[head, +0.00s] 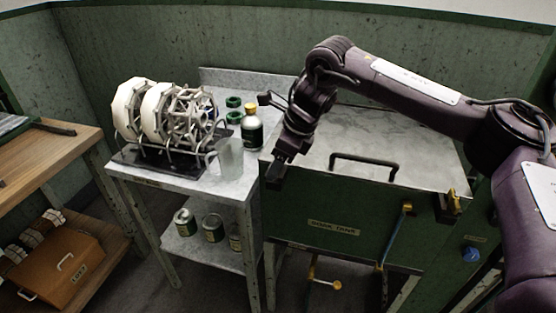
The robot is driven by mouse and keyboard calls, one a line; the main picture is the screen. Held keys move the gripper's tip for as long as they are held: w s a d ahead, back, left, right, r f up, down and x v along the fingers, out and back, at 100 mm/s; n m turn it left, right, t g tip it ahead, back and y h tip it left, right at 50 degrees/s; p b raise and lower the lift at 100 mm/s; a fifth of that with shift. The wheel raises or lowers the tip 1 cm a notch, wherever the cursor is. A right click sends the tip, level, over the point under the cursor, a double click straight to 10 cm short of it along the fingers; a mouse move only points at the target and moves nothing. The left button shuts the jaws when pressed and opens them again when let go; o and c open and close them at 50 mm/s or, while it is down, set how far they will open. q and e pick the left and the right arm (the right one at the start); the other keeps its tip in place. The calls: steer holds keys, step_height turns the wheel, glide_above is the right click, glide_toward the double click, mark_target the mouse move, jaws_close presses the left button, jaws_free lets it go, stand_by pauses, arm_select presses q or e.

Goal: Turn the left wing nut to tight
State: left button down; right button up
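A brass fitting (450,202), perhaps the matching right wing nut, sits at the tank's right front corner. The tank's grey metal lid (375,135) lies flat and bears a dark handle (365,160). My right gripper points down at the left front corner; its fingers are dark and too small to tell open from shut, or whether they touch anything. My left gripper is not in view.
A grey side table (185,183) stands left of the tank, with a reel machine (165,115), a clear beaker (230,158), a green bottle (252,132) and small green jars (233,110). A wooden bench (45,150) stands far left.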

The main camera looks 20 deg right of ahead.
steer(key=c, duration=0.4)
steer(key=shift+m, duration=0.4)
steer(key=m+t+h+p, duration=0.1)
steer(key=m, duration=0.2)
steer(key=shift+s+a+r+m, duration=0.1)
steer(key=shift+m, duration=0.2)
steer(key=m+p, duration=0.1)
steer(key=m+t+h+p, duration=0.1)
steer(key=m, duration=0.1)
steer(key=shift+a+r+m, duration=0.15)
steer(key=shift+m, duration=0.15)
steer(key=m+h+p, duration=0.1)
steer(key=m+p, duration=0.3)
steer(key=p, duration=0.1)
steer(key=m+h+p, duration=0.2)
steer(key=m+p, duration=0.1)
steer(key=p, duration=0.2)
steer(key=shift+a+r+m, duration=0.15)
steer(key=shift+m, duration=0.25)
steer(key=m+h+p, duration=0.1)
steer(key=m+p, duration=0.1)
steer(key=shift+p, duration=0.3)
steer(key=shift+f+g, duration=0.25)
steer(key=shift+g, duration=0.05)
